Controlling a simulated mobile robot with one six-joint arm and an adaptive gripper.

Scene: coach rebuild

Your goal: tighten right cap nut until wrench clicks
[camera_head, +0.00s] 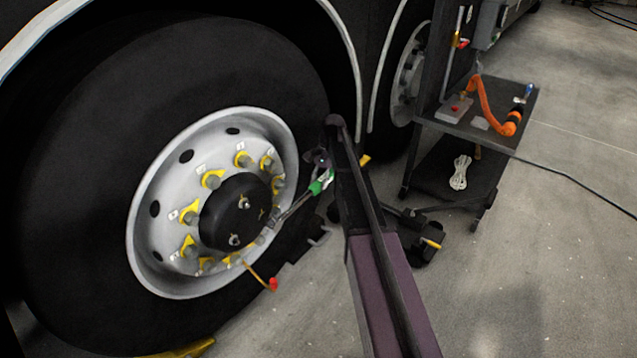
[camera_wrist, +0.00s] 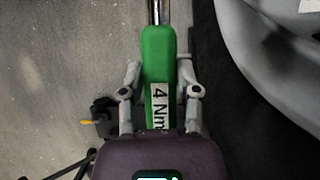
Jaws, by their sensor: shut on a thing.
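A torque wrench with a green handle (camera_head: 320,184) reaches from my gripper down-left to the lower right edge of the black hub cap (camera_head: 222,212). The wrist view shows the green handle (camera_wrist: 158,55) with a "4 Nm" label between my gripper's fingers (camera_wrist: 160,85), which are shut on it. In the head view, my gripper (camera_head: 323,168) is small and partly hidden by my arm. Two cap nuts (camera_head: 244,203) (camera_head: 235,240) show on the hub cap's face. The wrench head (camera_head: 268,230) is at the hub's right; whether it sits on a nut is too small to tell.
Yellow pointers (camera_head: 213,179) ring the silver rim (camera_head: 150,240) of the large tyre (camera_head: 80,200). A red-tipped yellow rod (camera_head: 272,284) sticks out below the hub. A cart (camera_head: 465,125) with an orange hose (camera_head: 485,105) stands at the right. The floor (camera_head: 560,250) at right is mostly clear.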

